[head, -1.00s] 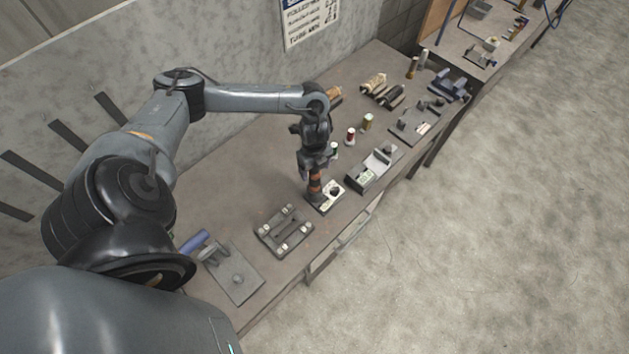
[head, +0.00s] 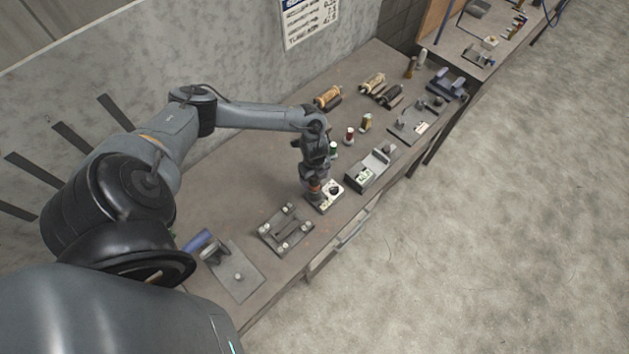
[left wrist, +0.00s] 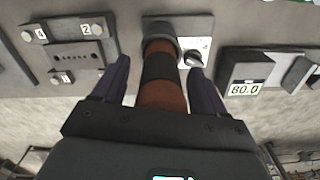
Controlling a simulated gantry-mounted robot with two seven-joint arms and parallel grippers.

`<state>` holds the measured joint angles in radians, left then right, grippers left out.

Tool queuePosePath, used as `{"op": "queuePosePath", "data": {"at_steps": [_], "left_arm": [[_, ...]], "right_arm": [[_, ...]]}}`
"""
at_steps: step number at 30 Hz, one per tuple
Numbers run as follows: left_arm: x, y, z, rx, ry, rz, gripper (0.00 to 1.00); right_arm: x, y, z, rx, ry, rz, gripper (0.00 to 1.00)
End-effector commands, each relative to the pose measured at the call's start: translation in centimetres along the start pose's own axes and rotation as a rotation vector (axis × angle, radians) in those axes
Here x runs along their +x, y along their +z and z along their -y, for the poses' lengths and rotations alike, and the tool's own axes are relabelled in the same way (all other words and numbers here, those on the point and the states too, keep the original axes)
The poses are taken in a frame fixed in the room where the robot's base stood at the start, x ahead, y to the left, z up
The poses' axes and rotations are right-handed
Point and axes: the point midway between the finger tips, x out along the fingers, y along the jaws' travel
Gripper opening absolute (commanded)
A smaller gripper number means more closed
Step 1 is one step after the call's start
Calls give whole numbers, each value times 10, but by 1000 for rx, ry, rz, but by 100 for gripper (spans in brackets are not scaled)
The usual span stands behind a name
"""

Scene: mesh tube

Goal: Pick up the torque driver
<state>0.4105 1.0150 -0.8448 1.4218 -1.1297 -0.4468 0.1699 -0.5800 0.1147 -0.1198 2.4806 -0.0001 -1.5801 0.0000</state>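The torque driver has an orange-brown handle with a black band. It stands upright in a holder plate with a white panel and black dial (head: 331,191). In the head view only a little of the driver (head: 314,187) shows under my left gripper (head: 312,183). In the left wrist view the driver (left wrist: 161,72) rises between the two fingers of my left gripper (left wrist: 158,78). The fingers are apart, one on each side of the handle, with a visible gap at both sides. My right gripper is not in view.
A grey fixture with corner posts (head: 287,229) lies left of the holder. A device with a display reading 80.0 (left wrist: 247,88) stands to the right. Small spools (head: 349,136) and wound rolls (head: 373,83) stand farther back. The bench front edge is close to the holder.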

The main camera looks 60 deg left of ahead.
Motion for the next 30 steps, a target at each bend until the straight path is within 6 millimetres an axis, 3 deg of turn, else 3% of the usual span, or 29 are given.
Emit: {"op": "queuePosePath", "data": {"at_steps": [2,12,23,30], "left_arm": [[0,0,0,0,0,0,60],[0,0,0,0,0,0,8],[-8,0,2,2,-4,-1,7],[-40,0,2,2,-5,0,7]], "right_arm": [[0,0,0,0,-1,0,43],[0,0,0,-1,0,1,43],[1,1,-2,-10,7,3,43],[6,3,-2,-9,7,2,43]]}}
